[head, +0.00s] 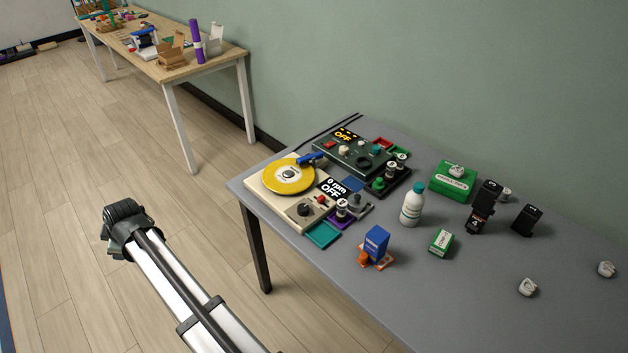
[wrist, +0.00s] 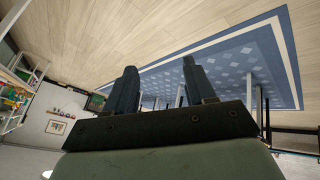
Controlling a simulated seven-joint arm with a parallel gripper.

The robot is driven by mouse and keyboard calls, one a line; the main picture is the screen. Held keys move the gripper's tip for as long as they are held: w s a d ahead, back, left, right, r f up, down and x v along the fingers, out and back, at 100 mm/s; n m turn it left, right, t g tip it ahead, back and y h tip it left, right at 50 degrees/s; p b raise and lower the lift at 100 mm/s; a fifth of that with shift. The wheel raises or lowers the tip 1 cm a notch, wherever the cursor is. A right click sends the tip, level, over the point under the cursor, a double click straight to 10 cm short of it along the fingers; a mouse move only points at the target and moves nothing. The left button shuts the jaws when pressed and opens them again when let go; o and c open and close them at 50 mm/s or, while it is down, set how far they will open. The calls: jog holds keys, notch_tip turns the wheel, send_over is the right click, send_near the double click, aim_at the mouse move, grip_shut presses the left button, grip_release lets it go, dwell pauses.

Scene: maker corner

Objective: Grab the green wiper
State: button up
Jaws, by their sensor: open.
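I cannot make out a thing that is clearly a green wiper. Green things on the grey table in the head view are a small green box with a white label (head: 440,242), a larger green case (head: 452,182) with a small white piece on top, and a small green-topped piece (head: 378,184) by the dark control unit. My gripper (wrist: 158,82) shows in the wrist view with its two dark fingers apart and nothing between them. It faces the floor and a blue rug, away from the grey table. In the head view my arm reaches left of the table.
On the grey table (head: 470,300) stand a cream turntable unit (head: 295,212), a dark control unit (head: 350,155), a white bottle (head: 412,205), a blue box on an orange stand (head: 376,242) and black devices (head: 483,205). A wooden table (head: 150,65) with boxes stands behind. Bare floor lies between.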

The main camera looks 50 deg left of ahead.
notch_tip(320, 180, up, 11)
jog(key=w+a+m, duration=0.1)
jog(key=w, duration=0.1)
jog(key=w+d+r+m+t, duration=0.1)
jog(key=w+d+m, duration=0.15)
jog(key=w, duration=0.85)
jog(key=w+d+m+t, duration=0.1)
jog(key=w+m, duration=0.2)
jog(key=w, duration=0.8)
jog(key=m+t+h, duration=0.3)
jog(key=m+t, duration=0.1)
jog(key=m, duration=1)
send_near(380, 180)
jog(key=shift+n, duration=0.25)
jog(key=f, duration=0.1)
jog(key=w+a+f, duration=0.1)
jog(key=a+f, duration=0.1)
jog(key=shift+w+a, duration=0.1)
jog(key=shift+w, duration=0.2)
jog(key=shift+d+x, duration=0.15)
jog(key=shift+x, duration=0.75)
jog(key=shift+d+x, duration=0.15)
jog(key=shift+x, duration=0.7)
jog(key=shift+d+x, duration=0.2)
jog(key=shift+x, duration=0.7)
jog(key=shift+s+f, duration=0.15)
jog(key=shift+f, duration=0.05)
grip_shut()
